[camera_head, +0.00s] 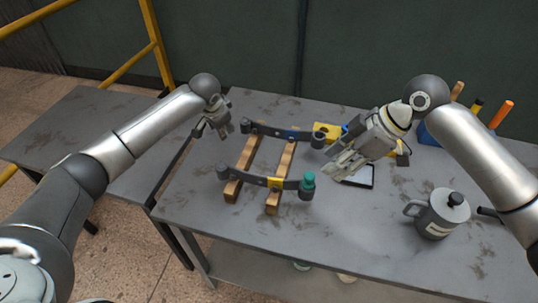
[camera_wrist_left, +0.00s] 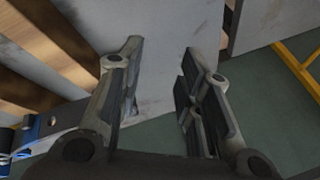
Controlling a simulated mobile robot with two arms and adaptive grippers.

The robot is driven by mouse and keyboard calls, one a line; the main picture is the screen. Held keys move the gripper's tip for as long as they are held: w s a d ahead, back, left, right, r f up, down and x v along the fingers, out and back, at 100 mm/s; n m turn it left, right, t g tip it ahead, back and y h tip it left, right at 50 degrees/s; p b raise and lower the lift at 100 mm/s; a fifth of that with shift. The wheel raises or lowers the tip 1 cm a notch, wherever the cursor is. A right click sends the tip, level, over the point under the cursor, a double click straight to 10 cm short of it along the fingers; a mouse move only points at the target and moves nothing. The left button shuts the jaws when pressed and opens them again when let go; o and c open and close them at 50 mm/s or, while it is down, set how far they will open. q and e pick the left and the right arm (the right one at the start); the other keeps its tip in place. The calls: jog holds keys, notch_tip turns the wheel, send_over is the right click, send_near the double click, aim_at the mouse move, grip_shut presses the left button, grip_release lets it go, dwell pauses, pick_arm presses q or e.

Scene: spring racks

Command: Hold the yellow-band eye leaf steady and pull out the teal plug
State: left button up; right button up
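The yellow-band leaf (camera_head: 254,182) is a dark, slightly curved bar with an eye at each end and a yellow band (camera_head: 276,184). It lies across two wooden bars at the front of the table. The teal plug (camera_head: 308,181) sits upright in its right eye. A second dark leaf (camera_head: 284,133) with a blue band lies behind it. My right gripper (camera_head: 338,170) is to the right of the plug, apart from it, fingers apart and empty. My left gripper (camera_head: 221,130) is above the table's left side, behind the leaf's left eye. Its fingers are open and empty in the left wrist view (camera_wrist_left: 155,85).
Two wooden bars (camera_head: 246,163) carry the leaves. A grey can (camera_head: 437,213) stands front right. A dark-edged tray (camera_head: 359,177) lies beneath my right gripper. Yellow items (camera_head: 326,130) and a blue holder with tools (camera_head: 428,135) are behind. The front middle of the table is clear.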

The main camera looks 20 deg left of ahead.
pick_arm(q)
jog(key=s+d+r+m+g, duration=0.1)
jog(key=s+d+r+m, duration=0.15)
jog(key=d, duration=0.45)
jog(key=s+d+r+m+g, duration=0.1)
jog(key=s+d+m, duration=0.25)
jog(key=d, duration=0.35)
jog(key=m+g+y, duration=0.2)
jog(key=m+y, duration=0.1)
jog(key=m, duration=0.4)
send_near(255, 184)
jog(key=r, duration=0.1)
jog(key=w+r, duration=0.1)
jog(key=r, duration=0.1)
jog(key=shift+w+d, duration=0.2)
jog(key=shift+w, duration=0.1)
jog(key=shift+s+r+g, duration=0.1)
jog(key=shift+s+g, duration=0.15)
jog(key=shift+g, duration=0.05)
jog(key=x, duration=1)
jog(key=shift+a+f, duration=0.3)
jog(key=shift+f, duration=0.05)
jog(key=shift+c, duration=0.5)
grip_shut()
